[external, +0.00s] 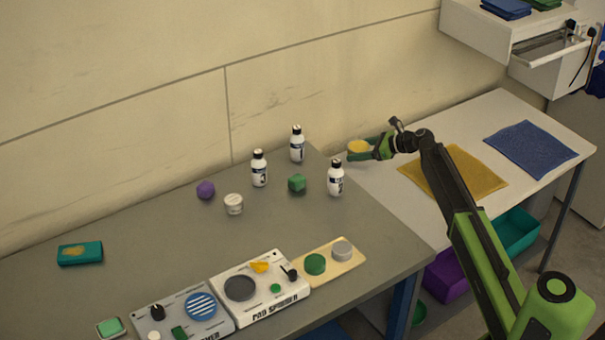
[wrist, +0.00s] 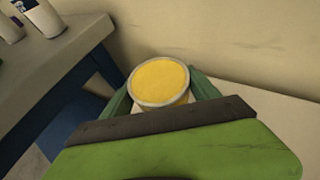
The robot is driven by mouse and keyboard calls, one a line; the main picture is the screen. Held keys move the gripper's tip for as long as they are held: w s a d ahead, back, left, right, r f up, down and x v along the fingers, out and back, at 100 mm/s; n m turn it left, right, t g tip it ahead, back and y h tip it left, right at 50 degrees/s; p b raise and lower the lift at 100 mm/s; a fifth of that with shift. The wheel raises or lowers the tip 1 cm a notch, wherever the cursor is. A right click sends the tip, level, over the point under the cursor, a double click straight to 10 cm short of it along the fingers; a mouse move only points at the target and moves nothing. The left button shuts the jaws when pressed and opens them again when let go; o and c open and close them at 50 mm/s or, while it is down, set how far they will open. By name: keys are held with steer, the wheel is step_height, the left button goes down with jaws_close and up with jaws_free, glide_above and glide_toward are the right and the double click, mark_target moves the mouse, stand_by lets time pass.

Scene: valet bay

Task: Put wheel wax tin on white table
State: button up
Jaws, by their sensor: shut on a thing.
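The wheel wax tin (external: 358,146), a round tin with a yellow top and pale rim, is between the fingers of my gripper (external: 368,153). In the wrist view the tin (wrist: 160,80) sits upright between the green fingers of my gripper (wrist: 162,95), its lower part partly hidden by the gripper body. The white table (external: 470,128) is on the right. The tin is over its left end, near the back wall; its height above the surface is hard to tell.
Yellow (external: 465,172) and blue (external: 530,150) cloths lie on the white table. The grey workbench (external: 130,225) adjoins its left end, with a white bottle (external: 336,178) near that edge. The white table's front left is clear.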

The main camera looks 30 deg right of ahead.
mark_target(358, 166)
step_height(358, 166, down, 4)
steer(key=b, duration=0.4)
steer(key=shift+f, duration=0.15)
steer(key=shift+r, duration=0.2)
steer(key=shift+f, duration=0.1)
steer(key=o, duration=1.8)
